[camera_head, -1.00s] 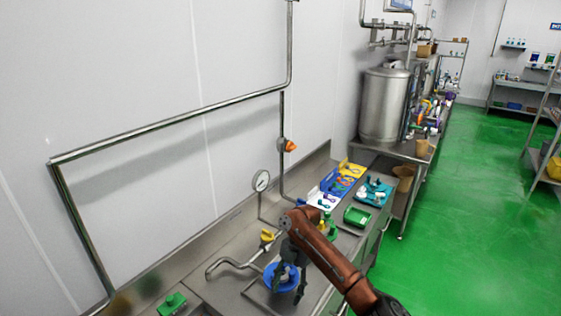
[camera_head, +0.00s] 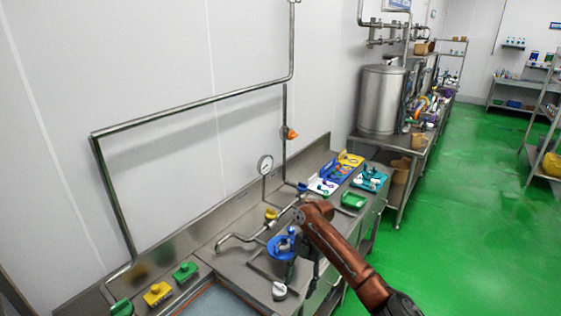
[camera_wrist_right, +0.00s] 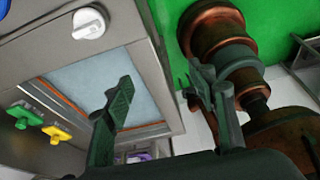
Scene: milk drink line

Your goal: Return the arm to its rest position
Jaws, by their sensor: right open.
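My right arm comes in from the lower right in the head view. Its gripper (camera_head: 304,268) hangs fingers down beside the blue round fitting (camera_head: 281,247) on the steel bench, partly overlapping it in the picture. In the right wrist view the two dark fingers of the gripper (camera_wrist_right: 162,92) stand wide apart with nothing between them. Parts of my own brown and grey body show at the right of that view. My left gripper is not in view.
A white knob (camera_head: 279,291) sits by the basin (camera_head: 218,301). Green (camera_head: 185,271) and yellow (camera_head: 157,293) blocks lie left of it. A bent pipe (camera_head: 236,238), a gauge (camera_head: 265,165), a green tray (camera_head: 353,200) and tool trays stand behind. Green floor (camera_head: 450,230) is open at right.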

